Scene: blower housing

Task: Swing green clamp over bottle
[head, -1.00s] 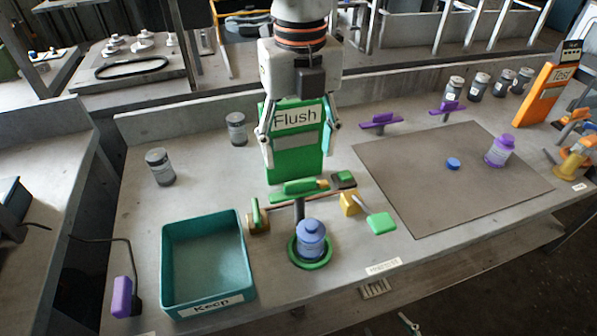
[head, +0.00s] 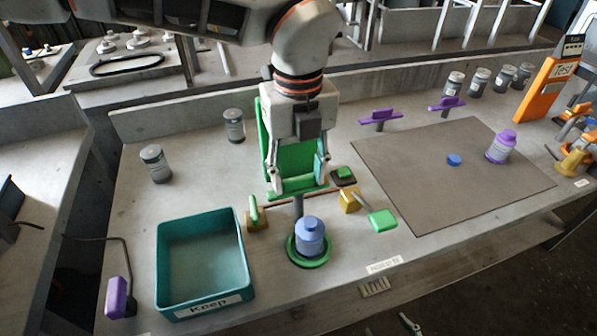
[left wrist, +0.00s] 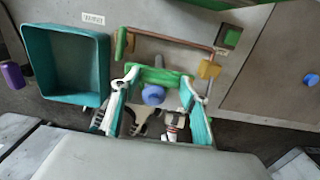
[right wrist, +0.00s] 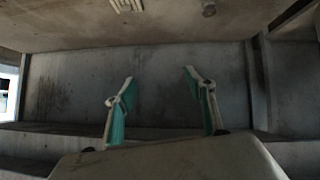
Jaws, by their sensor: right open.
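A blue bottle (head: 310,238) stands upright in a green ring (head: 309,258) at the bench front; its top shows in the left wrist view (left wrist: 153,95). A green bar on a grey post (head: 298,205) stands behind it. To its right, a yellow block (head: 349,201) carries a lever with a green pad (head: 382,220), apart from the bottle. My left gripper (head: 298,188) points down, open, its fingertips near the ends of the green bar (left wrist: 160,76); contact is unclear. My right gripper (right wrist: 157,80) is open and empty before a grey surface.
A teal "Keep" bin (head: 204,262) stands left of the bottle. A yellow block with an upright green handle (head: 254,212) is between them. The green Flush board (head: 300,155) is partly hidden behind my left gripper. A brown mat (head: 450,180) lies right, with mostly clear room.

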